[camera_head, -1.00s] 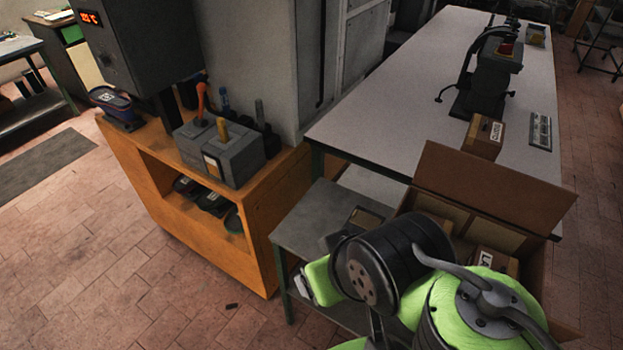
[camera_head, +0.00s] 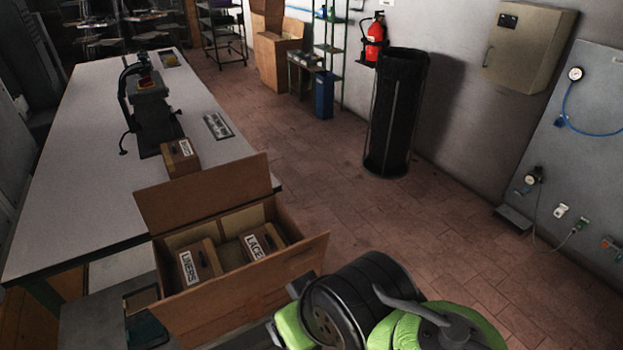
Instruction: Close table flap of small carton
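The open brown carton (camera_head: 237,302) stands low beside the table's near end. Its table-side flap (camera_head: 204,193) is open and stands up in front of the table edge. Inside, boxes marked LINERS (camera_head: 200,266) and LACE (camera_head: 268,249) sit below the rim; the end of the second label is cut off. My green and black arm links (camera_head: 345,305) are at the bottom, just right of the carton. My gripper cannot be made out, and no contact with the flap shows.
The table (camera_head: 65,190) carries a dark press (camera_head: 152,118), a small closed box (camera_head: 180,158) and a grey plate (camera_head: 218,126). A black bin (camera_head: 395,115) stands on the floor. A larger carton (camera_head: 280,55) is farther back. Floor right of the carton is clear.

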